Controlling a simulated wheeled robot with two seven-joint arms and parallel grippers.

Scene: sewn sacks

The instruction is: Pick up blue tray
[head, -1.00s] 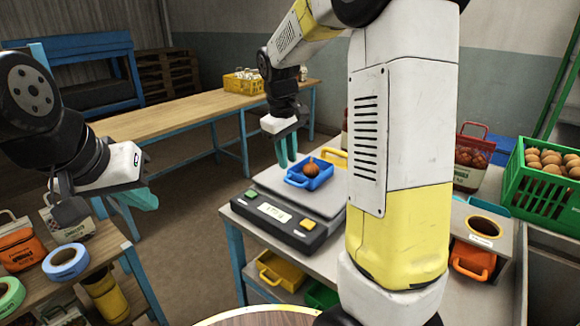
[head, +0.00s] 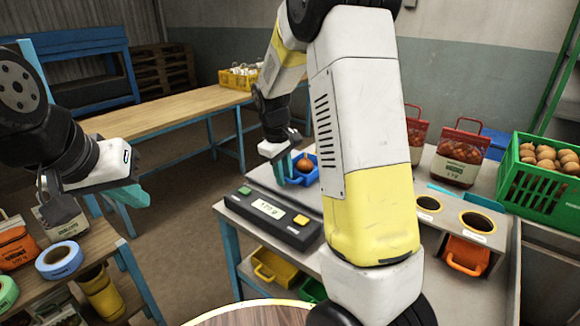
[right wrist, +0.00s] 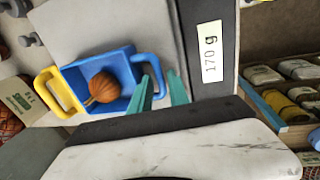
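The blue tray (head: 312,177) holds one brown onion (head: 304,165) and sits on the scale plate (head: 268,175), partly hidden by my right arm. The right wrist view shows the tray (right wrist: 113,105) with its onion (right wrist: 102,88) and a looped handle facing my gripper. My right gripper (head: 289,163) is at that handle; in the right wrist view its teal fingers (right wrist: 161,90) are apart, with the handle's end reaching between them. I cannot tell whether they touch it. My left gripper (head: 130,195) is away over the left table; its finger gap is unclear.
The scale's display (right wrist: 210,52) reads 170 g. A yellow handled tray (right wrist: 46,92) is beside the blue one. Tape rolls (head: 60,260) lie at left.

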